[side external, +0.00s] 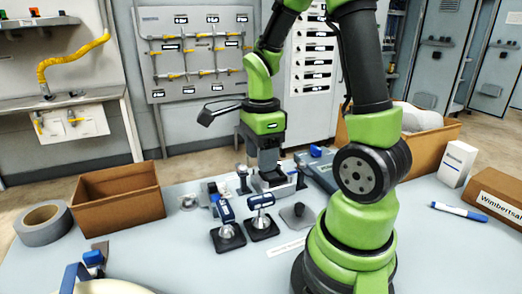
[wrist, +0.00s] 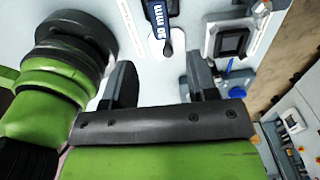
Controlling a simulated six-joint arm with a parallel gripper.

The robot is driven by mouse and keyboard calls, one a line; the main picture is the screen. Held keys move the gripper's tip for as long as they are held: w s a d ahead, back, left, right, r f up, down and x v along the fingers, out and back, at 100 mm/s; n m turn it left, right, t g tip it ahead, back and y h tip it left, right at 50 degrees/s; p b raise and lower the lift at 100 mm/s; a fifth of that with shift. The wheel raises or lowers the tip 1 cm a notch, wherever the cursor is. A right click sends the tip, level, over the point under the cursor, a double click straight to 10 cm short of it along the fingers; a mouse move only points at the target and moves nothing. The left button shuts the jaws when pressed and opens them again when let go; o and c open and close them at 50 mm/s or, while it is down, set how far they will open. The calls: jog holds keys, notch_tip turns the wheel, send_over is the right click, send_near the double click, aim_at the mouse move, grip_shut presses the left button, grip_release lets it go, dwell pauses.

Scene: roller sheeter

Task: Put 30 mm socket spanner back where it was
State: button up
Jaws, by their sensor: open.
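The 30 mm socket spanner (wrist: 157,18), with a blue band reading "30 mm", shows at the top of the wrist view, partly cut off by the frame edge. It lies beyond my fingertips, in line with the gap between them. My gripper (wrist: 160,82) is open, and nothing shows between its two dark fingers. In the side view my gripper (side external: 270,178) points down low over the back middle of the table. Two blue-and-silver tools, (side external: 227,212) and (side external: 261,202), stand on dark square bases in front of it; their labels are too small to read there.
A cardboard box (side external: 118,200) and a tape roll (side external: 43,220) are at left. A marker (side external: 459,212) and a white carton (side external: 458,163) are at right. The front middle table is fairly clear.

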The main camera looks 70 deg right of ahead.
jog(key=s+a+r+n+t+y, duration=0.1)
jog(key=s+a+r+n+t, duration=0.1)
jog(key=a+r+n, duration=0.4)
jog(key=s+a+r+n+t+y, duration=0.1)
jog(key=a+r+n+t, duration=0.4)
jog(key=n, duration=1.2)
notch_tip(320, 180, up, 2)
jog(key=shift+s+a+r, duration=0.15)
jog(key=shift+s+a, duration=0.75)
jog(key=shift+a, duration=0.15)
